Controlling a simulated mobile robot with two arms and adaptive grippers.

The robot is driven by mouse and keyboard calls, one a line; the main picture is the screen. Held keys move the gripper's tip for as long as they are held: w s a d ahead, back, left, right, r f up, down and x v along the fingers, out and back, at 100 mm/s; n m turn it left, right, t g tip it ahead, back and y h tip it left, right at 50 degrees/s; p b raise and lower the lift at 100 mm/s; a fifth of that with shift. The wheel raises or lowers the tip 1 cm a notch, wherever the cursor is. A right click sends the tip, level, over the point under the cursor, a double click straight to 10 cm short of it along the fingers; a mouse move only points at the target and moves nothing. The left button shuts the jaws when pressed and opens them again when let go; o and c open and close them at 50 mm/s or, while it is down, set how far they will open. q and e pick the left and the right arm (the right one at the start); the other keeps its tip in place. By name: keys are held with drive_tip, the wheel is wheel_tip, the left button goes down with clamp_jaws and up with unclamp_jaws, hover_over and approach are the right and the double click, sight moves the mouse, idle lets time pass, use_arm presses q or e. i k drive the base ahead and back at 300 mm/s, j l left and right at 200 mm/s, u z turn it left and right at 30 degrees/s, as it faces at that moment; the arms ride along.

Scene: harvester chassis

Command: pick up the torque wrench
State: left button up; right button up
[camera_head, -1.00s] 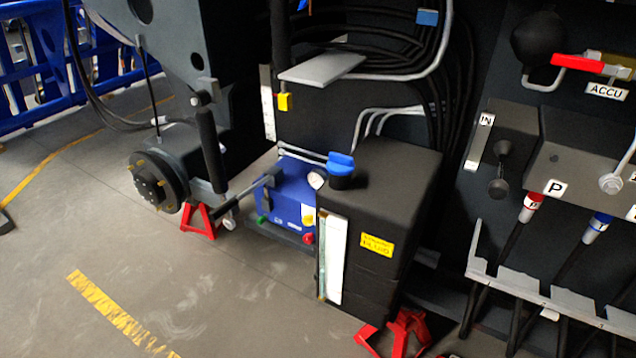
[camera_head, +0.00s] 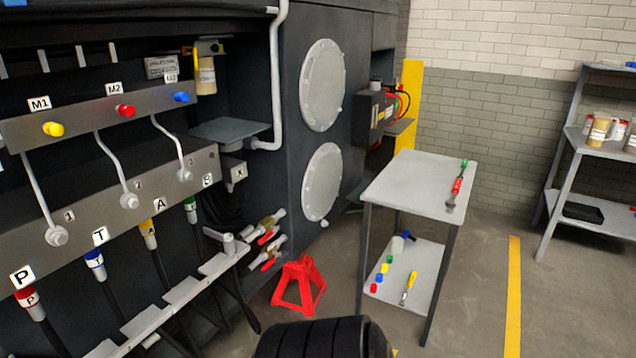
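A long tool with a red middle, a grey head and a green end lies on the white top of a cart; it looks like the torque wrench (camera_head: 457,186). It lies near the right edge of the cart top (camera_head: 405,185), with its grey head toward me. Neither of my grippers is in view.
The cart's lower shelf (camera_head: 420,262) holds a yellow-handled screwdriver (camera_head: 409,288) and small coloured parts. A red stand (camera_head: 300,286) is on the floor left of the cart. A black ribbed round shape (camera_head: 315,340) is at the bottom edge. A shelf rack (camera_head: 565,170) stands at right.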

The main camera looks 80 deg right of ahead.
sight(450, 204)
drive_tip(key=z, duration=3.55)
drive_tip(key=u, duration=2.25)
drive_tip(key=z, duration=2.25)
drive_tip(key=i, duration=0.1)
